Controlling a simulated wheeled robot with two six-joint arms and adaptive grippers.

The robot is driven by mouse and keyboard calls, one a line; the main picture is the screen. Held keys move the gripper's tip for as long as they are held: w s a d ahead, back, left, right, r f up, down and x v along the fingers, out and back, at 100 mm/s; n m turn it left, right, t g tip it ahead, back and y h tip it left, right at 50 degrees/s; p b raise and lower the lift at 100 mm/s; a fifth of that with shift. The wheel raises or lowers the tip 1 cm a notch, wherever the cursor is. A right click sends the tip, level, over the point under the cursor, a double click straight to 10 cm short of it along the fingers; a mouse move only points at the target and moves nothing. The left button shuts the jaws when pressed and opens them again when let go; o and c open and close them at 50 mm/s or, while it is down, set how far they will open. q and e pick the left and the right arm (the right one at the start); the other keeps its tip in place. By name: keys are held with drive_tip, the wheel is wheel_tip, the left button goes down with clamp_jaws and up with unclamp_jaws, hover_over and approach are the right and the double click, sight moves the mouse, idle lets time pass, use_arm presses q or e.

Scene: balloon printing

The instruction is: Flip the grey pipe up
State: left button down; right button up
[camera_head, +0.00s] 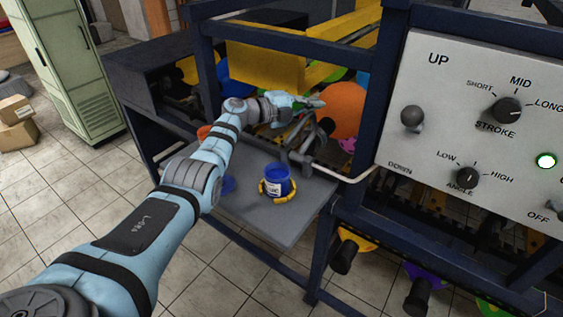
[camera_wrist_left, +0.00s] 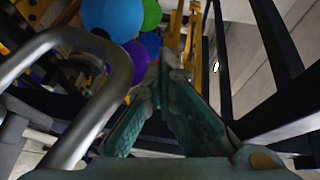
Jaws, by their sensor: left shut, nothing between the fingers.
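The grey pipe (camera_head: 301,143) is a bent tube above the metal shelf of the machine, in the middle of the head view. It looks large and curved at the left of the left wrist view (camera_wrist_left: 118,76). My left gripper (camera_head: 316,102) is just beyond and above the pipe in the head view. Its teal fingers (camera_wrist_left: 168,62) are closed together and hold nothing. In the left wrist view the pipe lies to the left of the fingers, with a visible gap at the fingertips. The pipe's far part is partly hidden by machine parts. My right gripper is not in view.
A blue can (camera_head: 277,181) with yellow around its base stands on the grey shelf (camera_head: 270,223). A control panel (camera_head: 480,120) is at the right. Dark blue frame bars (camera_head: 300,48) surround the arm's reach.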

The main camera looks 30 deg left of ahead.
use_arm(q)
drive_tip(key=shift+w+f, duration=0.35)
drive_tip(key=shift+w, duration=0.2)
idle(0.7)
